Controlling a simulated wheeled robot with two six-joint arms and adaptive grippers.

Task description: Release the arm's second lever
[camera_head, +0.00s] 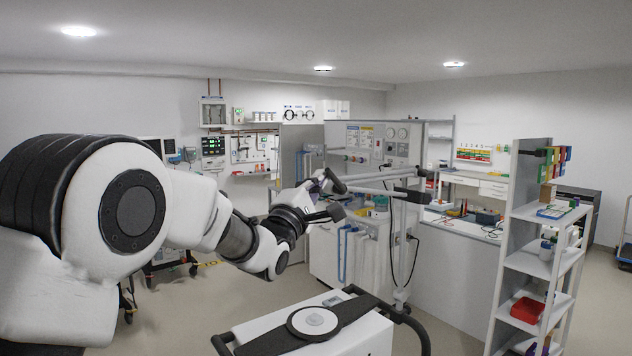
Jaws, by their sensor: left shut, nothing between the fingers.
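A pale jointed support arm (372,190) reaches left from an upright pole (399,245). A black block-like joint (412,197) sits near the pole top. Another dark part lies at the arm's left end, close to my fingers; I cannot tell which dark part is the second lever. My left gripper (334,197) comes in from the left, shut and empty, at the arm's left end. I cannot tell whether it touches the arm. My wrist and the dark fingers hide part of that end. My right gripper is not in view.
A white shelf unit (543,269) with a red bin (527,310) stands at the right. A grey panel with gauges (385,143) and a counter (457,229) lie behind the support arm. A cable hangs beside the pole. Floor shows at the far right.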

